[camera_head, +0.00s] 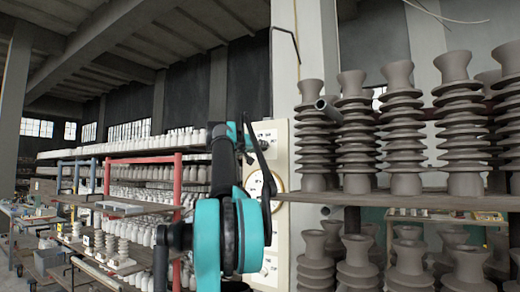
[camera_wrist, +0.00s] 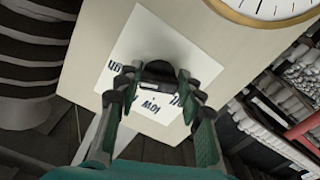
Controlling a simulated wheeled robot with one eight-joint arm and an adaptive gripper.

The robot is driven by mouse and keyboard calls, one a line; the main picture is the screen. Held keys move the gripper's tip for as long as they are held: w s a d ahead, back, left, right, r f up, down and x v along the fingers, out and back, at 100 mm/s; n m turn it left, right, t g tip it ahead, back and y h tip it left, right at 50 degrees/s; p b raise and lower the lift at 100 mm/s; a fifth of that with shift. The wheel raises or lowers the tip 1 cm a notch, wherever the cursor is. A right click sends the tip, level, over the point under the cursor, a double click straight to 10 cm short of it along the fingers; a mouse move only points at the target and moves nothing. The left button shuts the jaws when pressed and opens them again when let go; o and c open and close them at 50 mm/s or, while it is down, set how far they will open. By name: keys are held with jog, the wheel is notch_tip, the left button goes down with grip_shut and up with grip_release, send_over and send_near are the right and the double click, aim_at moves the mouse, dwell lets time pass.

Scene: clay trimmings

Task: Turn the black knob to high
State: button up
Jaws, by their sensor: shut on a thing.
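The black knob (camera_wrist: 158,71) sits on a white label plate (camera_wrist: 150,38) on a cream panel. Dark markings are printed around it; a word like LOW (camera_wrist: 155,113) appears upside down below it, and other marks at its left and right are partly hidden by my fingers. My gripper (camera_wrist: 158,82) is shut on the knob, one finger on each side. The knob's pointer direction cannot be made out. In the head view my gripper (camera_head: 247,143) is at the upper part of the cream panel (camera_head: 281,216), and the knob is hidden or too small to tell.
A round clock-like dial (camera_wrist: 268,8) is on the same panel near the knob. Shelves of grey ribbed clay insulators (camera_head: 405,130) stand close at the right. Racks of white pieces (camera_head: 130,147) with a red frame (camera_head: 178,190) stand at the left.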

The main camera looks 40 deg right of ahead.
jog(key=o, duration=1.2)
jog(key=shift+c, duration=0.2)
jog(key=shift+a, duration=0.1)
jog(key=v, duration=1.1)
jog(key=shift+s+a, duration=0.2)
jog(key=shift+a, duration=0.15)
